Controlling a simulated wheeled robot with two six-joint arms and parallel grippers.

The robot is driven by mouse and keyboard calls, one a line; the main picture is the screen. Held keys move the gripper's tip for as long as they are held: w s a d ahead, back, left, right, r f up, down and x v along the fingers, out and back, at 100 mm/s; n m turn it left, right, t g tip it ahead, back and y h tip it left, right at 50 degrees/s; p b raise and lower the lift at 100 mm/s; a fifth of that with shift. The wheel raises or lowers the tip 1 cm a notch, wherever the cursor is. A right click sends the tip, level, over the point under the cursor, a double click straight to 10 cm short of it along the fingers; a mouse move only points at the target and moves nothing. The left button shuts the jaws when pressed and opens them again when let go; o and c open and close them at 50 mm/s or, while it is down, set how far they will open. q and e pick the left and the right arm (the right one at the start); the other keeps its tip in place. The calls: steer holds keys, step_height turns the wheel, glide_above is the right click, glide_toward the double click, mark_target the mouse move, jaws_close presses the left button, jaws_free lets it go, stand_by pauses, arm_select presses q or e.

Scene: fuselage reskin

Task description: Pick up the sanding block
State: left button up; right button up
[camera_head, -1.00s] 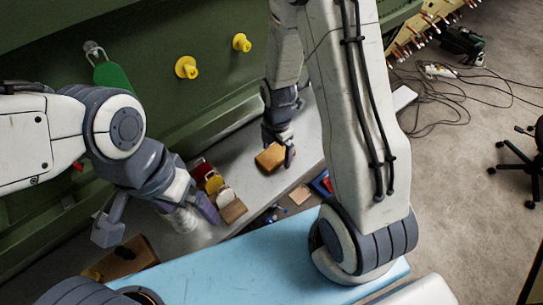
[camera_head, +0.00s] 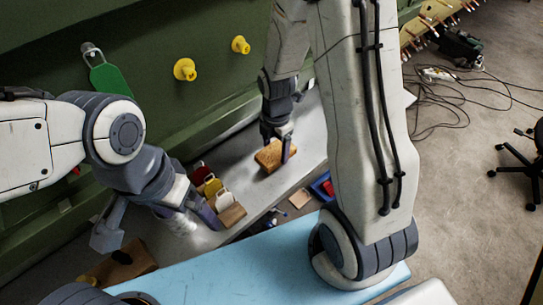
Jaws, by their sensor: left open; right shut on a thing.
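The sanding block (camera_head: 268,158), a brown rectangular block, is at the grey bench (camera_head: 312,130) near its middle. My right gripper (camera_head: 278,148) comes down from above and is shut on the block, with one finger showing at its near right side. I cannot tell whether the block's underside touches the bench. My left gripper (camera_head: 155,226) is open over the left part of the bench, well apart from the block, with its fingers spread wide.
Several small coloured items in a wooden holder (camera_head: 231,214) stand beside my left gripper. A blue tray (camera_head: 321,187) and a tan square (camera_head: 299,198) lie below the bench edge. Yellow knobs (camera_head: 185,69) and a green tag (camera_head: 110,78) are on the green panel.

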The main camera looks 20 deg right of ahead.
steer(key=s+d+r+b, duration=0.3)
steer(key=s+d+r, duration=0.1)
steer(key=s+r, duration=0.4)
steer(key=shift+s+d+b, duration=0.25)
steer(key=shift+s+b, duration=0.1)
steer(key=shift+s, duration=1.05)
